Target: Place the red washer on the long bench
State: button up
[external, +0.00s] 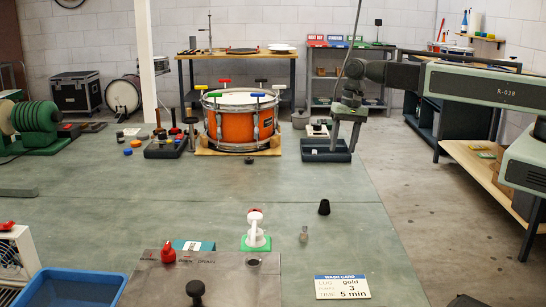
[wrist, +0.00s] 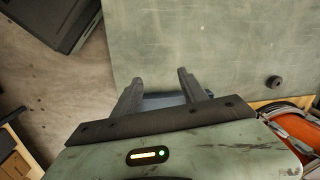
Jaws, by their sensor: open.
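My gripper (external: 344,138) is open and points down over a dark tray right of the drum, far from the disc. In the wrist view my gripper (wrist: 160,80) shows two spread fingers with nothing held. No red washer shows there.
An orange drum (external: 241,122) stands left of my gripper, and the dark tray (external: 311,157) is beneath it. A black round piece (wrist: 273,82) lies on the mat. A blue bin (external: 70,287) and a grey plate with fittings (external: 225,287) are in front. The mid-left mat is clear.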

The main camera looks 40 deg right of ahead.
jog(key=s+d+n, duration=0.3)
jog(key=d, duration=0.6)
jog(key=s+d+n+h, duration=0.1)
jog(key=s+d+n, duration=0.2)
jog(key=d, duration=0.6)
jog(key=shift+s+g+h, duration=0.3)
jog(key=shift+s, duration=0.25)
jog(key=shift+o, duration=0.8)
jog(key=shift+f+n, duration=0.1)
jog(key=shift+n, duration=0.2)
